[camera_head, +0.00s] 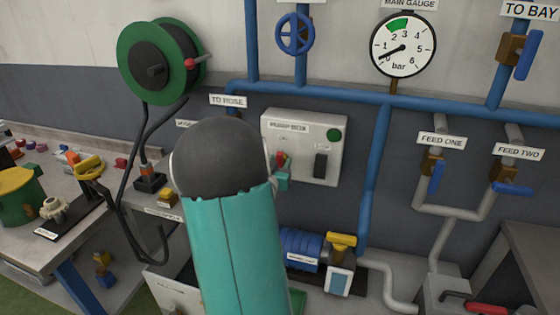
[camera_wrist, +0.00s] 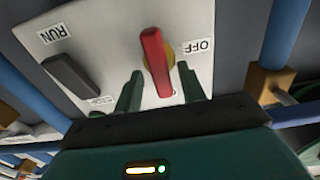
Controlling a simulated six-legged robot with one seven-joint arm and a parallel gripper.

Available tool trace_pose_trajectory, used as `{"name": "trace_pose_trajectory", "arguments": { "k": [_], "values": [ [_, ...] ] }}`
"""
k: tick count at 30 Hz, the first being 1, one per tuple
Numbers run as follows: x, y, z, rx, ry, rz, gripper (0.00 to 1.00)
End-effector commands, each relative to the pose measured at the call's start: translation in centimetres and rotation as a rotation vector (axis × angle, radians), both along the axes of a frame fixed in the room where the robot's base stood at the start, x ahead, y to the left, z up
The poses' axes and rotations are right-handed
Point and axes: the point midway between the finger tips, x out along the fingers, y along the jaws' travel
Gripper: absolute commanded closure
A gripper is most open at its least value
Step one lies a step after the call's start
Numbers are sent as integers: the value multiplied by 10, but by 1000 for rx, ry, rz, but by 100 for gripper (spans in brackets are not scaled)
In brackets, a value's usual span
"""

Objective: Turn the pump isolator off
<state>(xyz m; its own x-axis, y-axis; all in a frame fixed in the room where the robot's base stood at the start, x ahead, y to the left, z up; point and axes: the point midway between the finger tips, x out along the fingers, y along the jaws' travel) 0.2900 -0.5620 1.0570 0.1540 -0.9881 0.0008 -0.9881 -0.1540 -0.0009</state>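The pump box (camera_head: 305,178) is a pale grey panel on the wall with a green round lamp and a dark switch. Its red isolator handle (camera_head: 282,159) is at the left, partly hidden by my gripper (camera_head: 283,178). In the wrist view the red handle (camera_wrist: 155,60) stands nearly upright on a brass-coloured round base, close to an OFF label (camera_wrist: 198,46). My gripper (camera_wrist: 160,74) is open, with one green finger on each side of the handle. Gaps show between fingers and handle. My arm hides the panel's lower left surroundings.
The dark switch (camera_wrist: 72,76) and a RUN label (camera_wrist: 57,33) are beside the handle. Blue pipes (camera_head: 375,165) run above and right of the box. A blue pump (camera_head: 300,245) is below. A hose reel (camera_head: 158,62) and a cluttered bench (camera_head: 45,255) are at left.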

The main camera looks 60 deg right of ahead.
Motion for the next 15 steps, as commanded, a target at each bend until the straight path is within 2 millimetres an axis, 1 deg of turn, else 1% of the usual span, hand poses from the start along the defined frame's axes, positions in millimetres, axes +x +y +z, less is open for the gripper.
{"name": "trace_pose_trajectory", "arguments": {
  "k": [1,4,13,14,15],
  "values": [
    [1,-6,-1,1,1,0,60],
    [3,-13,0,0,0,1,60],
    [3,-16,0,1,0,2,60],
    [3,-16,0,1,0,2,64],
    [3,-16,0,1,0,2,72]
  ]
}}
